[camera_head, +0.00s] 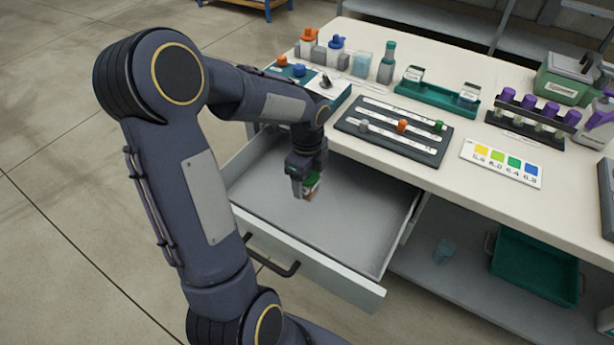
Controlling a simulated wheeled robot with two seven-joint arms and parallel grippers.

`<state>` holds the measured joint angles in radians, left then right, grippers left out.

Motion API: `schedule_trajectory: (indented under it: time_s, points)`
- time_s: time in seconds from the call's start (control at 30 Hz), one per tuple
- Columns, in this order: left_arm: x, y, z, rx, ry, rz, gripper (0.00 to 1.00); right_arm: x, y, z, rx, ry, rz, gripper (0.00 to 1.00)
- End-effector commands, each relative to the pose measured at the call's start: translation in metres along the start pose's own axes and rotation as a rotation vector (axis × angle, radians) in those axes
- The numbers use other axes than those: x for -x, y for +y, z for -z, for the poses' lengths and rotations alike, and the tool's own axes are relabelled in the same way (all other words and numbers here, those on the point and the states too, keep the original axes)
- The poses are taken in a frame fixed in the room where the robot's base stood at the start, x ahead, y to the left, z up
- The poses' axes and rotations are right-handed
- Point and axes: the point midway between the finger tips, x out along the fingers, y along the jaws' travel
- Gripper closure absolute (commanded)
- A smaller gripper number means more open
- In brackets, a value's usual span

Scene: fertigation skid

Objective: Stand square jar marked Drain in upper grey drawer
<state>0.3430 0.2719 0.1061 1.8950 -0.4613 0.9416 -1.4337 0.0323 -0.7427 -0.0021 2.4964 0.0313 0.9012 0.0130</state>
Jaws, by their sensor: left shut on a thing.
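The upper grey drawer (345,215) is pulled open below the front edge of the bench, and its floor looks empty. My left gripper (306,186) points down over the drawer, toward its back left part. It is shut on a small jar (313,181) with green on it and a brownish lower part. The jaws hide much of the jar, and no marking on it can be read. I cannot tell whether its base touches the drawer floor. My right gripper is not in view.
The bench top (400,178) holds a dark slider board (393,130), a green tray (436,99) with two small jars, a colour card (501,162) and a rack of purple-capped vials (532,126). A green crate (535,265) sits on the lower shelf.

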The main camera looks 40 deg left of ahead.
Motion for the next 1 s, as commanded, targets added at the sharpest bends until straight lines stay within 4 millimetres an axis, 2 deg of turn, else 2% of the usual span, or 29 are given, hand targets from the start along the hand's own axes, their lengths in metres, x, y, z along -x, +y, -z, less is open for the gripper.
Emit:
schedule_trajectory:
  time_s: [0.03,0.6,0.8,1.0]
  points:
    - [-0.01,0.0,0.0,0.0,0.0,0.0,0.91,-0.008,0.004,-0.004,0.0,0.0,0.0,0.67]
    - [-0.067,0.0,0.0,0.0,0.0,-0.001,0.91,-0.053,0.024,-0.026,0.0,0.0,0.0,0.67]
    - [-0.082,0.0,0.0,0.0,0.0,-0.001,0.91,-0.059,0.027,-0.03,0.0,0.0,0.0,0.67]
    - [-0.087,0.0,0.0,0.0,0.0,0.0,0.91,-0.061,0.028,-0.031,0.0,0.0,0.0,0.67]
